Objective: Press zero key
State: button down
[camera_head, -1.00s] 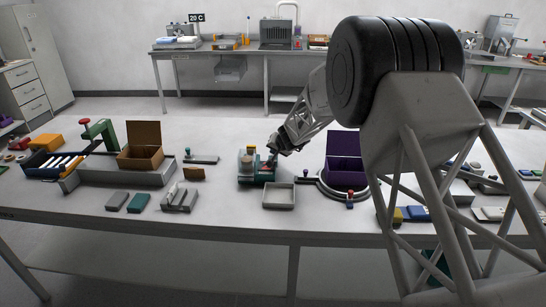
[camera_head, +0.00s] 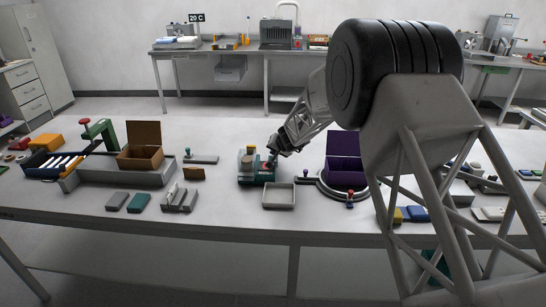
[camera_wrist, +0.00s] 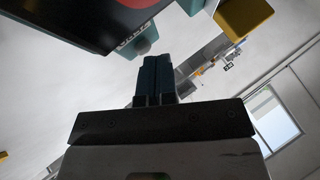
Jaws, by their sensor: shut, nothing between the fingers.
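A small teal instrument (camera_head: 246,180) stands on the near bench in the head view. My gripper (camera_head: 271,157) is at its right side, pointing down, and its fingertips are hard to make out there. In the wrist view the dark fingers (camera_wrist: 156,68) are together and empty. A pale grey key (camera_wrist: 144,47) sits on the teal edge just beyond the fingertips, beside small lettering like ZERO (camera_wrist: 132,40). The fingertips look very close to the key; I cannot tell whether they touch. A dark panel with a red round shape (camera_wrist: 100,22) lies next to it.
A yellow block (camera_wrist: 243,17) is beside the instrument in the wrist view. A grey tray (camera_head: 279,204) stands in front right, a purple box (camera_head: 344,178) to the right, and a brown box (camera_head: 140,158) to the left.

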jog(key=shift+r, duration=0.75)
jog(key=shift+r, duration=0.1)
jog(key=shift+r, duration=2.35)
jog(key=shift+r, duration=0.1)
